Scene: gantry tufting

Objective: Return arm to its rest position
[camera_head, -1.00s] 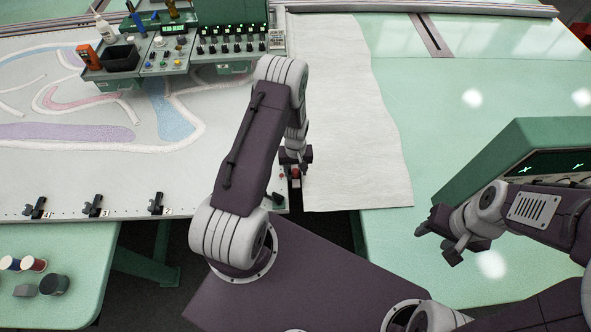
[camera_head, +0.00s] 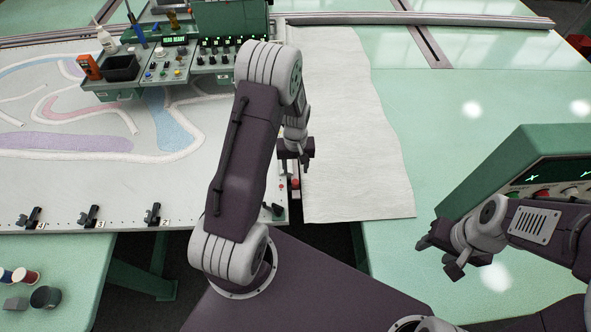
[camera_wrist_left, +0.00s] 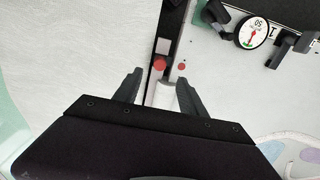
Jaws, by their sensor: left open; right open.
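My left arm comes up from my base and folds over, with its left gripper (camera_head: 296,157) hanging above the edge between the tufting frame and the white cloth. In the left wrist view the left gripper's two dark fingers (camera_wrist_left: 158,92) are apart with nothing between them. Beyond them show red buttons (camera_wrist_left: 159,63) on the frame's edge strip and a round dial gauge (camera_wrist_left: 252,33). My right gripper (camera_head: 437,256) is open and empty over the green table at the right, near the control box.
A green control box (camera_head: 540,160) stands at the right. The white cloth (camera_head: 345,120) lies on the green table (camera_head: 480,90). The tufting frame (camera_head: 100,180) has numbered clamps on its front edge. A control panel (camera_head: 190,62) stands at the back. Thread spools (camera_head: 26,276) and a dark cup (camera_head: 45,297) are lower left.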

